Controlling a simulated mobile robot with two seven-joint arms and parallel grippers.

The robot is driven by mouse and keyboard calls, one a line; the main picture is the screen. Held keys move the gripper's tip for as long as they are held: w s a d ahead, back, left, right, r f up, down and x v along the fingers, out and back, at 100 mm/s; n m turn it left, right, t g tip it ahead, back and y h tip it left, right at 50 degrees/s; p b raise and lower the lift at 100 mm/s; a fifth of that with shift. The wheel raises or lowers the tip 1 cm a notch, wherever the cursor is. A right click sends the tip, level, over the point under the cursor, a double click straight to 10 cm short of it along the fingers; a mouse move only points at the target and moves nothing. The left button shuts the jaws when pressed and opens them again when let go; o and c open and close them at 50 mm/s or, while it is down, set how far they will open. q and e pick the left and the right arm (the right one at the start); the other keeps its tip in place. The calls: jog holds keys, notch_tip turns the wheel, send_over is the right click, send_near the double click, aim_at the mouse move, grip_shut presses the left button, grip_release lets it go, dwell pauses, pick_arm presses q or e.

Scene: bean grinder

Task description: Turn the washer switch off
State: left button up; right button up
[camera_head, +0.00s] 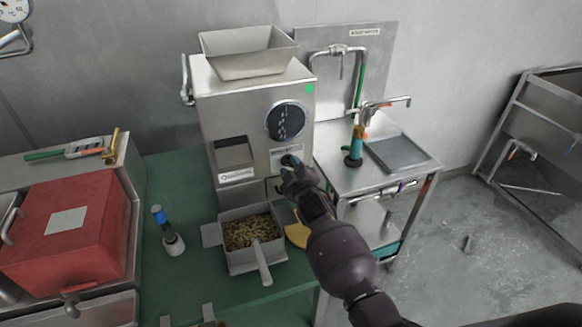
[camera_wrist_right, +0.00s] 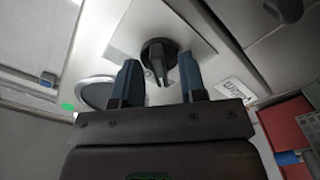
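The switch is a black rotary knob (camera_wrist_right: 158,50) on a pale square plate on the front of the grey metal machine (camera_head: 235,110). In the head view my right gripper (camera_head: 290,163) is at the front of the machine, below the round dark dial, and mostly hides the knob. In the right wrist view the gripper (camera_wrist_right: 159,68) is open, with one blue-grey finger on each side of the knob. A gap seems to show between the fingers and the knob; I cannot tell whether they touch. My left gripper is not in view.
The round dial (camera_head: 286,120) is just above the switch. A metal tray of beans (camera_head: 251,231) with a scoop sits below on the green table (camera_head: 175,195). A red box (camera_head: 65,235) is at left. A steel table (camera_head: 415,165) with a tap stands right.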

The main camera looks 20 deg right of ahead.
jog(key=shift+w, duration=0.35)
grip_shut()
